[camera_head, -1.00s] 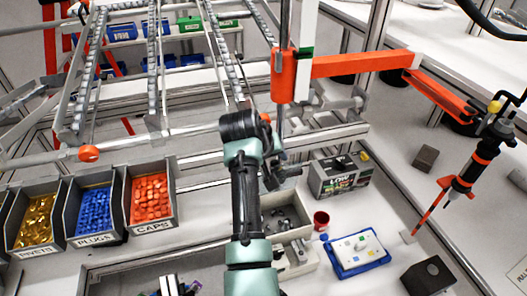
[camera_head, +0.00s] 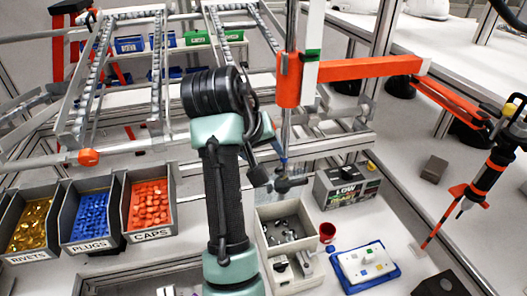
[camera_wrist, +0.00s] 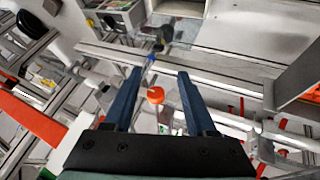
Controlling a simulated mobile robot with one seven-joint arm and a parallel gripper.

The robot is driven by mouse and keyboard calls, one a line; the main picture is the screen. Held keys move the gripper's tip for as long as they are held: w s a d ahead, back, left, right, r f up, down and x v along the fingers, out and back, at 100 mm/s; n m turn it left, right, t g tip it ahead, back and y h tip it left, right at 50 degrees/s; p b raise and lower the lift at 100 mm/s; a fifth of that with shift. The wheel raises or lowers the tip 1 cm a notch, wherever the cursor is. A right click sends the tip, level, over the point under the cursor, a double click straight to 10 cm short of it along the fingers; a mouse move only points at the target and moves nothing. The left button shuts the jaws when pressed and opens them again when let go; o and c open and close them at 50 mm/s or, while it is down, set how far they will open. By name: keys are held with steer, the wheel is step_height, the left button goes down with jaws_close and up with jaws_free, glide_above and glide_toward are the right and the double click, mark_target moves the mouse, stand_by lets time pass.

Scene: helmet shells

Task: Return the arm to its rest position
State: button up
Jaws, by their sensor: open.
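My arm rises through the middle of the head view, its elbow high in front of the rack. My gripper (camera_wrist: 158,92) shows in the wrist view with its two dark blue fingers apart and nothing between them. Beyond the fingers are an orange knob (camera_wrist: 155,95) and grey rails, apart from the fingers as far as I can tell. In the head view my gripper's fingers are mostly hidden behind the arm.
Bins of rivets (camera_head: 31,225), plugs (camera_head: 91,218) and caps (camera_head: 150,205) stand at the left. An orange jib (camera_head: 365,67) carries a hanging screwdriver (camera_head: 490,170).

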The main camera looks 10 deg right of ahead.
steer(key=w+a+r+t+y+b, duration=0.1)
steer(key=a+r+t, duration=0.2)
steer(key=r+t, duration=0.35)
steer(key=a+r+t+b, duration=0.15)
steer(key=r+t, duration=0.25)
steer(key=r, duration=0.5)
steer(key=s+a+r+t+y, duration=0.1)
steer(key=s+a+r+t, duration=0.2)
steer(key=s+r, duration=0.6)
steer(key=s+a+r+t+y, duration=0.2)
steer(key=s+a+r+t, duration=0.1)
steer(key=s+r+t, duration=0.5)
step_height(320, 180, up, 2)
steer(key=s, duration=0.3)
steer(key=shift+a+n+y, duration=0.3)
steer(key=shift+a+n, duration=0.05)
steer(key=shift+n, duration=0.05)
steer(key=shift+w+r, duration=0.1)
steer(key=shift+c, duration=0.5)
